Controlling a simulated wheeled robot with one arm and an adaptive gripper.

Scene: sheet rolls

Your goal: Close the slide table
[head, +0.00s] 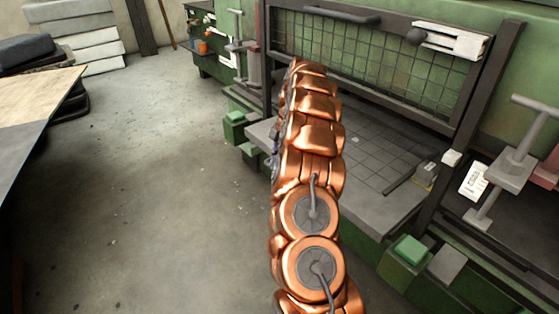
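The slide table (375,165) is a flat grey plate with a grid of lines, low in the opening of a green machine. A pale grey edge (261,133) shows left of my arm and seems to belong to it. My copper-coloured arm rises up the middle of the head view and covers much of the table's left part. Small dark parts at the arm's left side, beside that pale edge, look like my gripper (275,150). They are mostly hidden, so I cannot tell whether the fingers are open or touch the table.
A mesh guard with a dark handle (341,15) stands above the table. Green blocks (409,250) and a grey clamp-like post (506,165) are at the right. A wooden-topped table (35,95) is at the left. The concrete floor between is clear.

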